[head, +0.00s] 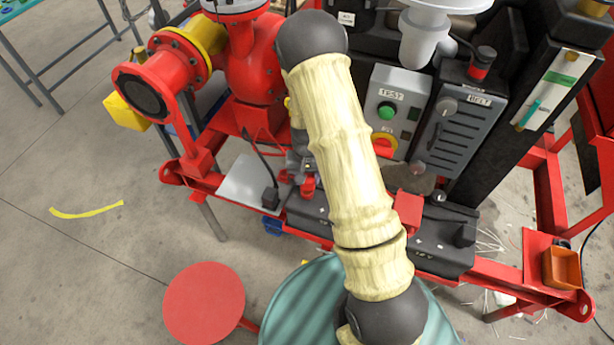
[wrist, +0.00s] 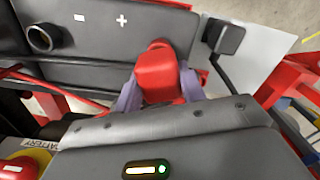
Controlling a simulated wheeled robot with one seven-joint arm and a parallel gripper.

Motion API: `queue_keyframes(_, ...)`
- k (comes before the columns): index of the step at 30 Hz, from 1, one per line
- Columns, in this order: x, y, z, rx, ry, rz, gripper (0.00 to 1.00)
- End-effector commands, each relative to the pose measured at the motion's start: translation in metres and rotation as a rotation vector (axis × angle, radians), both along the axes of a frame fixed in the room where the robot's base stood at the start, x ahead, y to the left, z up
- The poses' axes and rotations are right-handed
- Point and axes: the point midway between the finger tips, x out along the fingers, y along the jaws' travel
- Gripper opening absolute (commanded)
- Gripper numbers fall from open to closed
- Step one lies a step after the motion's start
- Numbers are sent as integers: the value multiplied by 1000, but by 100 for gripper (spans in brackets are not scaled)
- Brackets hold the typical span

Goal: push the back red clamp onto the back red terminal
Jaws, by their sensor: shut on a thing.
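In the wrist view the red clamp (wrist: 158,72) is between the two grey-purple fingers of my gripper (wrist: 160,88), which is shut on it. The clamp is at the plus mark on the dark battery top (wrist: 95,60). The red terminal cannot be made out; the clamp and my gripper cover that spot, so I cannot tell whether the clamp is seated. In the head view a red piece, apparently this clamp (head: 308,187), shows just left of my arm. My arm hides much of the battery there.
A black post (wrist: 45,38) stands on the battery, left of the clamp. A black connector (wrist: 223,37) with a cable is at the right by a white plate (wrist: 262,55). In the head view a red block (head: 408,210) and the grey test box (head: 388,105) are right of my arm.

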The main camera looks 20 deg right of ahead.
Motion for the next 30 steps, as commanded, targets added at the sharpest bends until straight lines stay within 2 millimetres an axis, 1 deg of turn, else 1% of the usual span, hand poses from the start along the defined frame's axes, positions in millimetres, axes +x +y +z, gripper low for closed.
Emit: queue_keyframes(30,0,0,-17,0,0,0,9)
